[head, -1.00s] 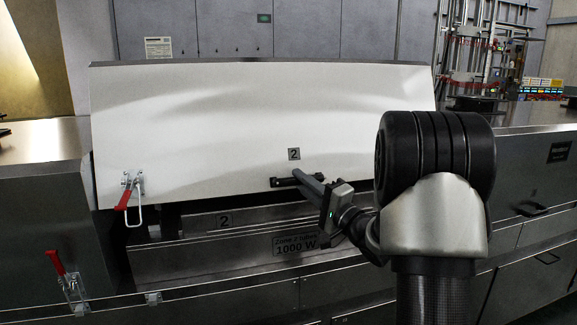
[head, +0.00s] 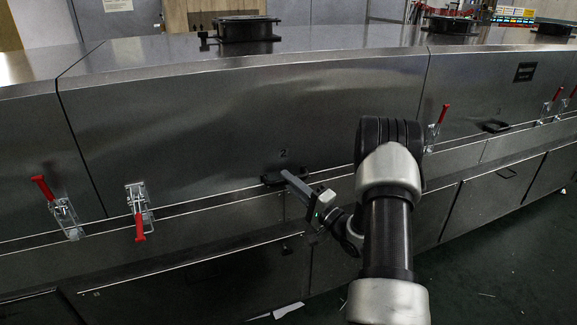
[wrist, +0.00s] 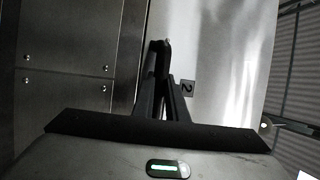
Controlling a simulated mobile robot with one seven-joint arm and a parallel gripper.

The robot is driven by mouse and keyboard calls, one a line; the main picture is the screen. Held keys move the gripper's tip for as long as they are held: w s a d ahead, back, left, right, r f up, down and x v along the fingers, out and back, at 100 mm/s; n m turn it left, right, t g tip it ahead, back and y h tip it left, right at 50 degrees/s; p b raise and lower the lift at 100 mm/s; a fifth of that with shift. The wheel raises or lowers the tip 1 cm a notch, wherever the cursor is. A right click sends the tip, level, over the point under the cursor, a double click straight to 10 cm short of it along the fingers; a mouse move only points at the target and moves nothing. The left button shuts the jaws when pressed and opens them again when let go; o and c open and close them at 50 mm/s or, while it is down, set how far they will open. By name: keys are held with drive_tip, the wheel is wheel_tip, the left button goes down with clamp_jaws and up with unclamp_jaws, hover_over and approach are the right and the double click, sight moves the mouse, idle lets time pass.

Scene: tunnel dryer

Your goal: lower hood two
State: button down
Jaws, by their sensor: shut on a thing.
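Hood two (head: 210,130) is a long steel cover marked "2" in the head view. It is down, with its lower edge along the dryer's front ledge; I cannot tell whether a thin gap remains. Its black bar handle (head: 270,180) is near the lower edge, below the mark. My gripper (head: 286,176) is shut on this handle from the front. In the wrist view, the fingers of my gripper (wrist: 164,80) reach the black handle (wrist: 163,47), beside the "2" plate (wrist: 187,88). The fingers partly hide the handle.
A toggle latch (head: 138,210) left of the handle has its red lever hanging down. Another latch (head: 60,205) further left has its lever up, as does one right of my arm (head: 437,128). Dark floor (head: 490,260) is free at the lower right.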

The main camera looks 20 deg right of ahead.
drive_tip(key=shift+f, duration=0.75)
drive_tip(key=c, duration=2.1)
unclamp_jaws()
drive_tip(key=shift+o, duration=0.3)
drive_tip(key=shift+w+f, duration=0.1)
drive_tip(key=shift+f, duration=0.05)
drive_tip(key=p+v, duration=0.2)
drive_tip(key=v, duration=1.5)
drive_tip(key=shift+r, duration=0.35)
drive_tip(key=shift+d, duration=0.1)
